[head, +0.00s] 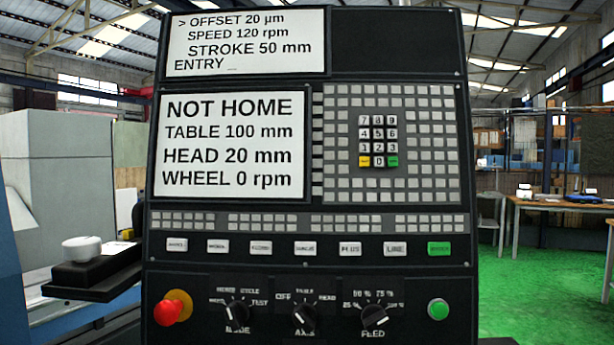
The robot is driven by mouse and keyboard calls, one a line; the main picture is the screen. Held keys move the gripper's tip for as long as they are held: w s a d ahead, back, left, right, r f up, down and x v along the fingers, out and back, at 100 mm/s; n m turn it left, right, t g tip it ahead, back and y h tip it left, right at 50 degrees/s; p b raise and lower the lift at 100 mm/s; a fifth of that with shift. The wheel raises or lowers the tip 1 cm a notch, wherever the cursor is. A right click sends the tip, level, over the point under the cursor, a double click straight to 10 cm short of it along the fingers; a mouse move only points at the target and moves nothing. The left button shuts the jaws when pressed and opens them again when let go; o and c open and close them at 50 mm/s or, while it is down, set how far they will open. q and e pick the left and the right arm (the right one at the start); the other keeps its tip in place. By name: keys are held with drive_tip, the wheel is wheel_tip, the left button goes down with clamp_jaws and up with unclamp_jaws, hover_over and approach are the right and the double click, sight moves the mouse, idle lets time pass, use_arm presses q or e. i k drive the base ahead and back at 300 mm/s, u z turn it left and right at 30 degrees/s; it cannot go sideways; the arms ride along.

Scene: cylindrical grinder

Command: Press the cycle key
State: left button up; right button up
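The control panel (400,285) of the grinder fills the middle of the head view. A row of labelled keys crosses it. One key (439,249) at the right end of the row is green; its label is too blurred to read. The others are pale, including one that reads PLUS (350,249) and one that seems to read LINE (395,249). I cannot tell which key is the cycle key. A round green button (438,309) sits at the lower right. The lower screen (232,145) reads NOT HOME, TABLE 100 mm, HEAD 20 mm, WHEEL 0 rpm. Neither gripper shows.
A red emergency knob (172,308) sticks out at the lower left. The mode (237,312), axis (304,317) and feed (374,316) dials sit beside it. A numeric keypad (379,141) is above. Open green floor lies right.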

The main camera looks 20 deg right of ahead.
sight(435, 248)
drive_tip(key=z, duration=1.4)
